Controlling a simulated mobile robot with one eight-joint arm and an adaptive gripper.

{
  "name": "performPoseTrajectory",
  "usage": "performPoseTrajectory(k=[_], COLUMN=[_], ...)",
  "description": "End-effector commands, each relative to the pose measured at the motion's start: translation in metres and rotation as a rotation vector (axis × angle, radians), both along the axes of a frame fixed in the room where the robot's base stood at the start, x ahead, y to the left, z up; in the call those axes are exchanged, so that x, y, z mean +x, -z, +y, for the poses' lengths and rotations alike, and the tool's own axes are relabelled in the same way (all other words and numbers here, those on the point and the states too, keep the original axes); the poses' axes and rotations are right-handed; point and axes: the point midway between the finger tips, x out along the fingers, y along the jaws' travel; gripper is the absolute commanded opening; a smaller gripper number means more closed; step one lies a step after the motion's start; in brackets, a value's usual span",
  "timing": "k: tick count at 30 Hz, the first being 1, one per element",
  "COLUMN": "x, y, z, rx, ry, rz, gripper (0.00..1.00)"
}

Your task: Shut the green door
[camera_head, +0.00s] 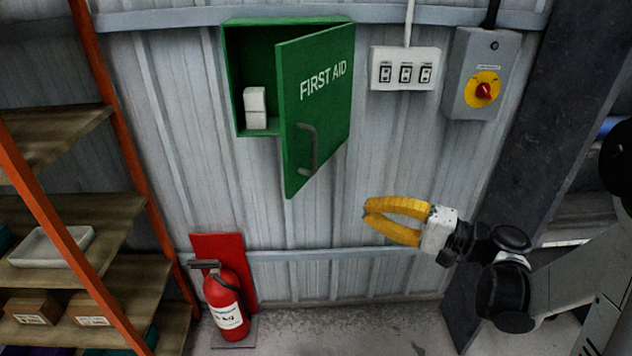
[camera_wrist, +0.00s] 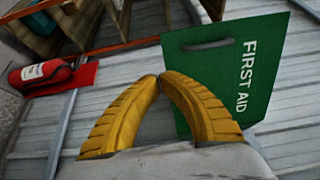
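The green door (camera_head: 320,105), lettered "FIRST AID", stands partly open on a green wall cabinet (camera_head: 240,80). Its hinge side is at the right and its free edge juts out from the wall. A handle (camera_head: 308,148) is near the lower free edge.
A white switch panel (camera_head: 404,68) and a grey box with a red knob (camera_head: 481,75) are on the wall right of the cabinet. A fire extinguisher (camera_head: 226,303) stands below. Shelving (camera_head: 75,240) fills the left.

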Motion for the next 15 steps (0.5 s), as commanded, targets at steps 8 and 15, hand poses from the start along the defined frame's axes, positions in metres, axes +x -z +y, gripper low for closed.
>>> performPoseTrajectory(k=[8, 15], x=[0.016, 0.042], y=[0.001, 0.002], z=[0.029, 0.074], rx=[0.009, 0.008], ry=[-0.006, -0.006], rz=[-0.004, -0.004], gripper=[0.0, 0.0])
